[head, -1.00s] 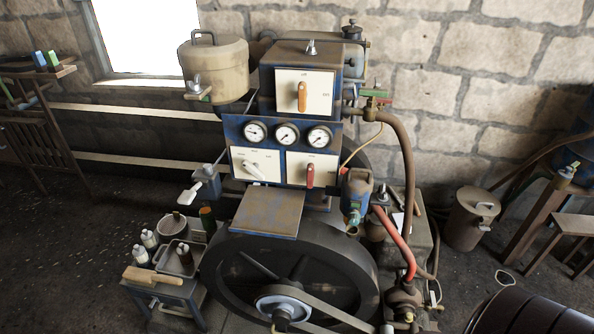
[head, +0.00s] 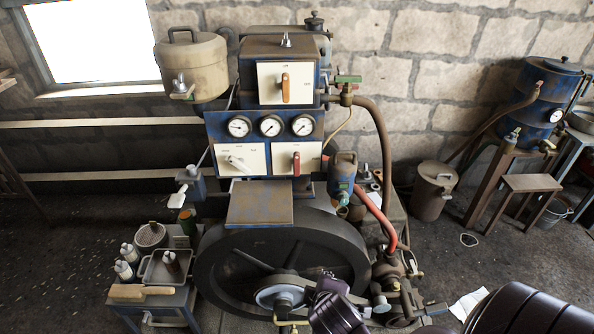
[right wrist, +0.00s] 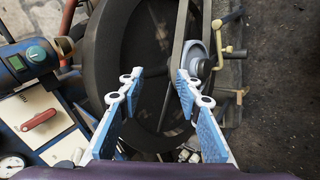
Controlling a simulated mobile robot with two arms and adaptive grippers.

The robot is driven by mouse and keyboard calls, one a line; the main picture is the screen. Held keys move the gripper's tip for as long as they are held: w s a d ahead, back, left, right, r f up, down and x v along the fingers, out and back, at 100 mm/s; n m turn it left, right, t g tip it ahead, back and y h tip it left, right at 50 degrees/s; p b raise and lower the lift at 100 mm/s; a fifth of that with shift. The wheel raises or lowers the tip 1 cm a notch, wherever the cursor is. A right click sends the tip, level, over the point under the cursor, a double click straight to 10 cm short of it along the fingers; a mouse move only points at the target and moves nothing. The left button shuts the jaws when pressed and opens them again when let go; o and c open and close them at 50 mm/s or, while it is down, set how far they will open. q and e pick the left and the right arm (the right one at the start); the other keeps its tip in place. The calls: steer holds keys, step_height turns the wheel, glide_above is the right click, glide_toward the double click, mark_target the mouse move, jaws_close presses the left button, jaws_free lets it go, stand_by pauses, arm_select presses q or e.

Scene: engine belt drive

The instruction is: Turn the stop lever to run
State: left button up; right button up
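A red lever (head: 296,162) stands upright on the lower right white plate. It also shows in the right wrist view (right wrist: 39,121), at the left. An orange lever (head: 285,88) stands upright on the top plate. A white lever (head: 238,164) is tilted on the lower left plate. My right gripper (right wrist: 158,92) is open and empty over the flywheel, apart from the red lever. My left gripper is not in view.
The large flywheel (head: 214,270) and its belt fill the space below the panels. A blue pump-like unit (head: 341,178) and red hose (head: 375,218) stand right of the red lever. A small bench (head: 180,299) with bottles is at the left. Open floor lies at the right.

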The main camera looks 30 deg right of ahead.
steer(key=w+d+r+n+t+h, duration=0.35)
steer(key=w+d+r+n, duration=0.4)
steer(key=w, duration=0.25)
steer(key=n+t+h, duration=0.1)
steer(key=n+t, duration=0.4)
steer(key=n, duration=1)
glide_toward(297, 167)
steer(key=w, duration=0.1)
steer(key=shift+m+g+h, duration=0.25)
steer(key=shift+m+h, duration=0.1)
steer(key=shift+x, duration=3.9)
steer(key=shift+c, duration=0.4)
jaws_close()
